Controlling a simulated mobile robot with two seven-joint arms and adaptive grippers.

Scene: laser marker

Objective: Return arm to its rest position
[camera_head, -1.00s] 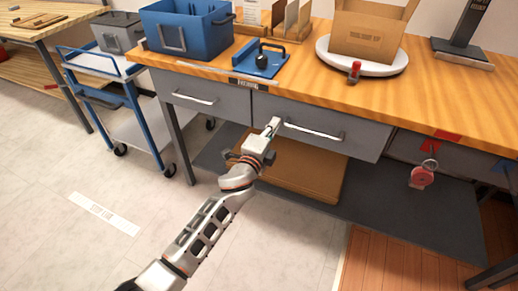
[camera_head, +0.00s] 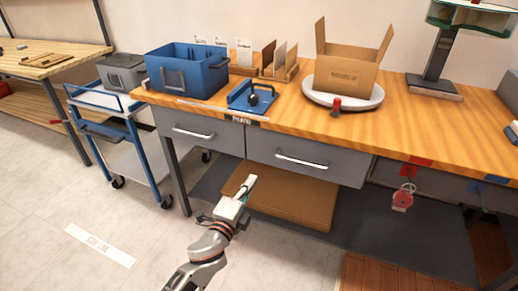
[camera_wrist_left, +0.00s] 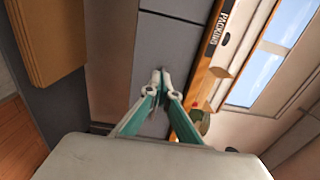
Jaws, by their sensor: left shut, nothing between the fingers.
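My left gripper (camera_head: 247,184) shows in the head view at the lower middle, in front of the workbench (camera_head: 460,135) and below the level of its drawers. It is apart from the bench and holds nothing. In the left wrist view the fingertips of my left gripper (camera_wrist_left: 165,78) meet, with grey surfaces and the bench edge with a "PACKING" label (camera_wrist_left: 222,22) beyond them. My left arm (camera_head: 205,255) comes up from the bottom edge of the head view. My right gripper does not show in any view.
Two grey drawers (camera_head: 310,160) with bar handles are shut above flat cardboard (camera_head: 290,203) on a low shelf. A blue-and-white cart (camera_head: 135,165) stands left of the bench. On the bench are a blue bin (camera_head: 185,75) and an open carton (camera_head: 345,75).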

